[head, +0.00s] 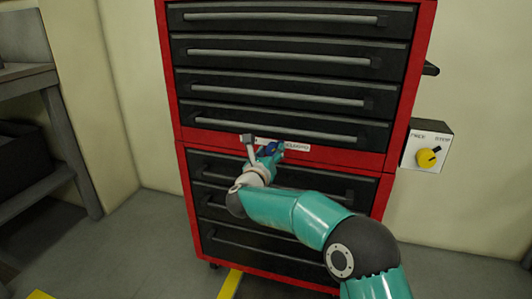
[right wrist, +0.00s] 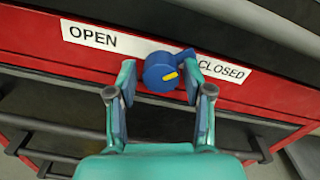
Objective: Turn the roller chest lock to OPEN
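The roller chest (head: 180,100) is red with dark drawers and stands in the middle of the head view. Its lock is a round blue knob (right wrist: 161,72) on the red strip between the drawer banks, also visible in the head view (head: 271,148). A white OPEN label (right wrist: 93,37) is left of it and a CLOSED label (right wrist: 222,70) right. The knob's yellow mark points right, toward CLOSED. My right gripper (right wrist: 158,68) is open, its fingers on either side of the knob. A small gap shows at the left finger; contact at the right is unclear. My left gripper is not in view.
A grey workbench (head: 30,75) stands at the far left. Drawer handles (head: 280,55) stick out above and below the lock strip. The floor left of the chest is clear.

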